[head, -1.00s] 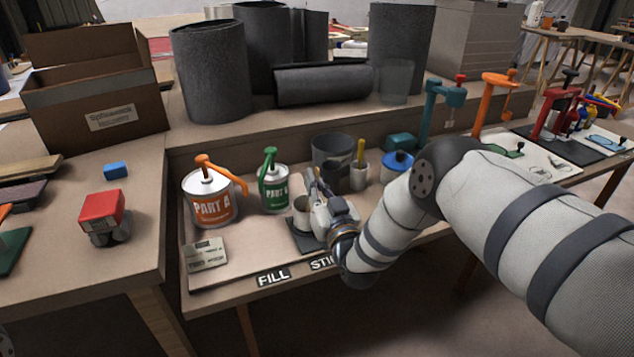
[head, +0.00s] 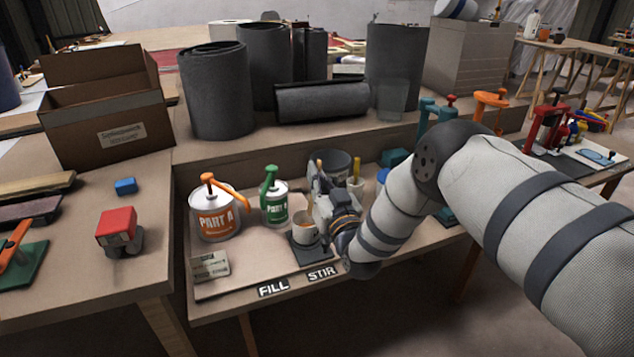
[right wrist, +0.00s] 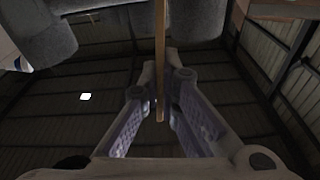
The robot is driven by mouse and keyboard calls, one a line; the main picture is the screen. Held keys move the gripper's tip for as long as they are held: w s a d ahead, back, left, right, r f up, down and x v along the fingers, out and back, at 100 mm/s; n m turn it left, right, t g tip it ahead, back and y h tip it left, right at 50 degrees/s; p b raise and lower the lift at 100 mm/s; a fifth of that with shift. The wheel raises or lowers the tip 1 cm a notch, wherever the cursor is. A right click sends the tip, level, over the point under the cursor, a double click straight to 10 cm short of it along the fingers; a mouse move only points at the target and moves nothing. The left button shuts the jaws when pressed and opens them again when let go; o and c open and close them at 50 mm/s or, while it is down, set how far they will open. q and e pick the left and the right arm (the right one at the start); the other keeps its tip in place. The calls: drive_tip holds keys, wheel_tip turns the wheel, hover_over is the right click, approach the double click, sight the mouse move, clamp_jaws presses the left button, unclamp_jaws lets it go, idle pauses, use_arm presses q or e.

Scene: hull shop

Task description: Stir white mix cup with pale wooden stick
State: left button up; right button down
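The white mix cup (head: 305,233) stands upright on a dark pad behind the STIR label, with an orange-tan patch showing at its mouth. My right gripper (head: 318,196) is just above and right of the cup, apart from its rim as far as I can see. In the right wrist view the pale wooden stick (right wrist: 160,45) runs between the converging fingers of that gripper (right wrist: 163,82), which look shut on it. The stick's far end runs out of that view. I cannot tell whether it reaches into the cup. My left gripper is not in view.
The orange PART A can (head: 214,220) and green PART B can (head: 275,208) stand left of the cup. A dark grey pot (head: 335,160) is behind my gripper. A card (head: 209,265) lies at the front left. Dark rolls (head: 218,90) stand on the raised shelf behind.

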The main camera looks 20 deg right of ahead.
drive_tip(key=shift+f, duration=0.2)
idle(0.3)
wheel_tip(320, 180, up, 6)
drive_tip(key=shift+f+p, duration=0.15)
drive_tip(key=shift+p, duration=0.75)
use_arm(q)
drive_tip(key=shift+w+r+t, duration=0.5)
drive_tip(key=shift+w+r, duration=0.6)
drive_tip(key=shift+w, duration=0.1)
use_arm(e)
drive_tip(key=shift+f, duration=0.35)
